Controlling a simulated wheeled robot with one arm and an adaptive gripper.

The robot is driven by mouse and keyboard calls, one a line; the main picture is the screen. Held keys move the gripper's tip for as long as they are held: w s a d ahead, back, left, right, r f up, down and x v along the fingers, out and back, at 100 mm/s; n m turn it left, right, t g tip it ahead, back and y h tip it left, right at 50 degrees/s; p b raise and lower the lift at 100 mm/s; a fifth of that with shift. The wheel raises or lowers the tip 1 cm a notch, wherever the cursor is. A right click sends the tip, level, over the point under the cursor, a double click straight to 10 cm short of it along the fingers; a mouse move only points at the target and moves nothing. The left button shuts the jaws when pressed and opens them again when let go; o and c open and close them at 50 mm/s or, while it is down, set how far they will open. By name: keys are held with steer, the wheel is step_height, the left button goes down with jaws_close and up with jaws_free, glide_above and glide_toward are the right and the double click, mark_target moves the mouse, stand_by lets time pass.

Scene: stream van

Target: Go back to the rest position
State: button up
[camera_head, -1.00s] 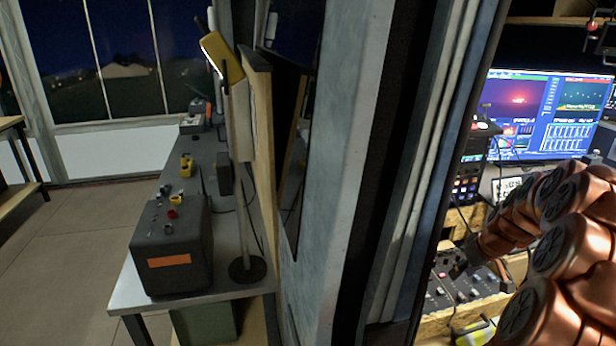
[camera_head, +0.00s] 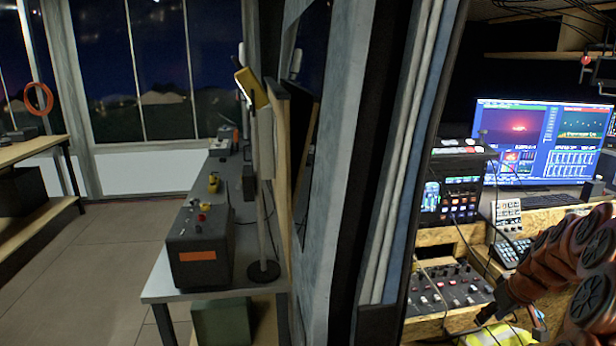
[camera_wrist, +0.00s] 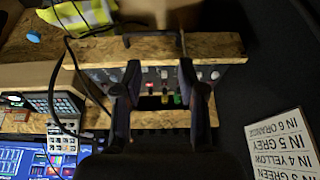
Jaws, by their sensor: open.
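My copper-coloured arm reaches in from the right edge of the head view, in front of the van's desk. My gripper (camera_wrist: 160,75) shows in the wrist view as two dark fingers standing apart, with nothing between them. Beyond the fingers is a control panel (camera_wrist: 168,84) with small knobs and coloured buttons, set in a chipboard shelf. The same panel (camera_head: 446,288) shows in the head view at the lower right, beside my arm. I cannot tell how far the fingertips are from it.
The van's door frame (camera_head: 395,150) stands upright mid-picture, left of my arm. Monitors (camera_head: 545,135), a keypad (camera_head: 508,255) and cables crowd the desk. Left, outside, a bench (camera_head: 160,285) carries a grey box (camera_head: 200,240). The floor (camera_head: 90,270) there is clear.

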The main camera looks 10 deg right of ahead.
steer(key=s+a+r+n+g+y, duration=0.1)
steer(key=s+a+r, duration=0.2)
steer(key=a, duration=0.9)
steer(key=s+a+r+g+y, duration=0.1)
steer(key=s+a+r+g, duration=0.1)
steer(key=a, duration=1.1)
steer(key=s+a+g+h, duration=0.1)
steer(key=s+a, duration=0.5)
steer(key=s, duration=0.5)
steer(key=s+a+g, duration=0.2)
steer(key=s+a, duration=0.4)
steer(key=s, duration=0.6)
steer(key=shift+a+r+m+h, duration=0.15)
steer(key=shift+r+m+h, duration=0.15)
steer(key=shift+h, duration=0.1)
steer(key=shift+w, duration=0.1)
